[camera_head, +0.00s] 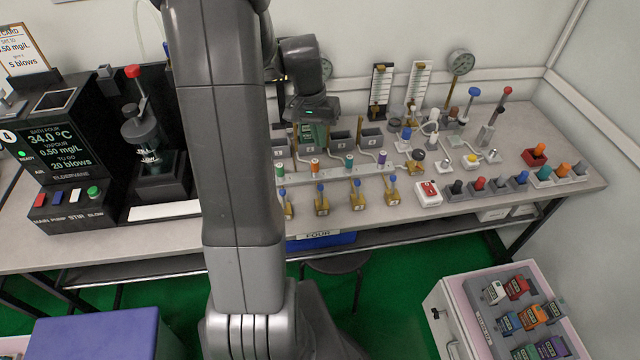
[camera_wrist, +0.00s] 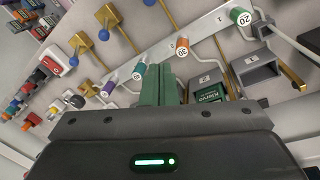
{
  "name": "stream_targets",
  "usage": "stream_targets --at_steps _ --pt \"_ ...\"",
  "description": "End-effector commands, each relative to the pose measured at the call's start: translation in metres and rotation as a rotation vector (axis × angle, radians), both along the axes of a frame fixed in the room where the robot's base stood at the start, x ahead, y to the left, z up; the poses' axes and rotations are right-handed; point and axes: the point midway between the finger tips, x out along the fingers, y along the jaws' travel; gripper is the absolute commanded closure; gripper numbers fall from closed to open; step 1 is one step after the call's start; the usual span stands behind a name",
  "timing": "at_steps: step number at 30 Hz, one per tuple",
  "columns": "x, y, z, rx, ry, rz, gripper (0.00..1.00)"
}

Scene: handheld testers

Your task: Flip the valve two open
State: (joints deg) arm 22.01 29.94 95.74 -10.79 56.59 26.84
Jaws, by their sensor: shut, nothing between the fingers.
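A row of brass valves with blue-tipped levers stands at the front of the bench. Counted from the left, the second valve (camera_head: 322,206) has its blue tip (camera_head: 322,190) raised toward the rail. Its number is not readable. In the wrist view several blue lever tips show at the upper left, one nearly cut off by the top edge (camera_wrist: 149,2). My gripper (camera_wrist: 160,82) is shut and empty, with green fingers. It hangs over the bench behind the valves, near the numbered rail (camera_wrist: 205,32), touching no lever that I can see.
Coloured fittings, orange (camera_wrist: 182,47) and green (camera_wrist: 240,16), sit on the rail. Grey bins (camera_head: 342,141) stand behind it, one holding a green box (camera_wrist: 209,97). A red-and-white switch box (camera_head: 428,193) lies to the right. The bench's front strip is clear.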

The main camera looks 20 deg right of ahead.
Motion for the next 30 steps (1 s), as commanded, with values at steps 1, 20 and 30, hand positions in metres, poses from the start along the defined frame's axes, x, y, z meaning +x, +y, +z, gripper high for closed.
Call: stream_targets --at_steps 1,20,30 --pt "-0.001 -0.001 -0.001 0.003 0.005 0.023 1.0" --pt "-0.005 -0.003 -0.014 0.009 0.015 0.067 1.0" --pt "-0.011 -0.012 -0.08 0.01 0.018 0.067 1.0"
